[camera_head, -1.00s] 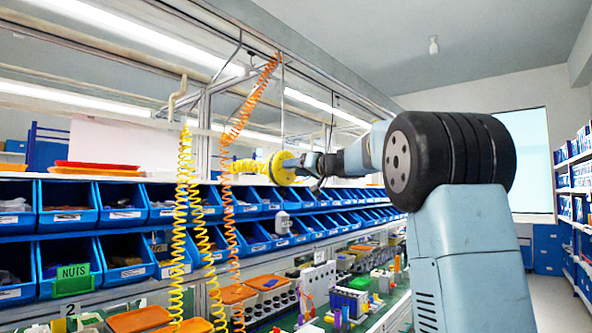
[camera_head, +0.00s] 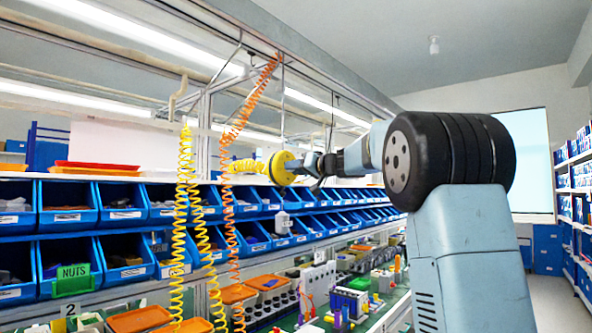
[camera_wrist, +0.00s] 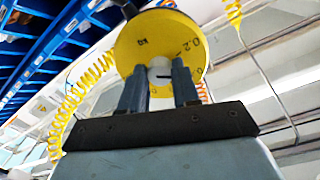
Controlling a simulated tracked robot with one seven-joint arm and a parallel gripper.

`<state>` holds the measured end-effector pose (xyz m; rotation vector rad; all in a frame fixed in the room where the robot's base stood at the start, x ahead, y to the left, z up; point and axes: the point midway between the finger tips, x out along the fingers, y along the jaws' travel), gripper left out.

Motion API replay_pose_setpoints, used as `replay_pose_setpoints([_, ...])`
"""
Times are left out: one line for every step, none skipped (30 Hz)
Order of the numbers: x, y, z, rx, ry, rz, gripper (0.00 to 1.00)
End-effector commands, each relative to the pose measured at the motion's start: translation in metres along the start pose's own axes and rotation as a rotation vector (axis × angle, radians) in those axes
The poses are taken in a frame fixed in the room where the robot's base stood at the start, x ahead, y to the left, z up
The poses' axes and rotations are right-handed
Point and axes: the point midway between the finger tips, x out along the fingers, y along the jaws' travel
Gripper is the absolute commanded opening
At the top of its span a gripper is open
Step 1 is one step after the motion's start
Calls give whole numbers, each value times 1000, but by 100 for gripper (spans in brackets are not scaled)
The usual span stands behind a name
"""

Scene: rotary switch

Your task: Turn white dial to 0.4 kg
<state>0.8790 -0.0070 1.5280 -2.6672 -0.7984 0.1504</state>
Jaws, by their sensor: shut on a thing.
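The dial cannot be made out there.
Yellow (camera_head: 185,230) and orange (camera_head: 228,200) coils hang nearby. Rows of blue bins (camera_head: 120,205) stand behind and below. A workbench with racks (camera_head: 318,285) and parts lies lower down.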

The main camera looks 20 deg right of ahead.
Motion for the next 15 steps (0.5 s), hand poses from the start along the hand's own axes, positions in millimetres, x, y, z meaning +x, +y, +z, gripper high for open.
replay_pose_setpoints([0, 2, 0, 20, 0, 3, 0])
replay_pose_setpoints([0, 2, 0, 35, -1, 4, 0])
replay_pose_setpoints([-1, 2, 0, 57, -2, 4, 0])
replay_pose_setpoints([-1, 2, 0, 73, -3, 4, 0])
replay_pose_setpoints([-1, 2, 0, 87, -3, 5, 0])
replay_pose_setpoints([-1, 2, 0, 104, -4, 5, 0])
replay_pose_setpoints([-1, 2, 0, 114, -4, 6, 0])
replay_pose_setpoints([-1, 2, 0, 122, -5, 6, 0])
replay_pose_setpoints([-1, 2, 0, 130, -5, 6, 0])
replay_pose_setpoints([-1, 2, 0, 133, -5, 6, 0])
replay_pose_setpoints([-1, 2, 0, 134, -5, 6, 0])
replay_pose_setpoints([-1, 2, 0, 135, -5, 7, 0])
replay_pose_setpoints([-1, 2, 0, 135, -5, 7, 0])
replay_pose_setpoints([-1, 2, 0, 134, -5, 7, 0])
replay_pose_setpoints([-1, 2, 0, 134, -5, 7, 0])
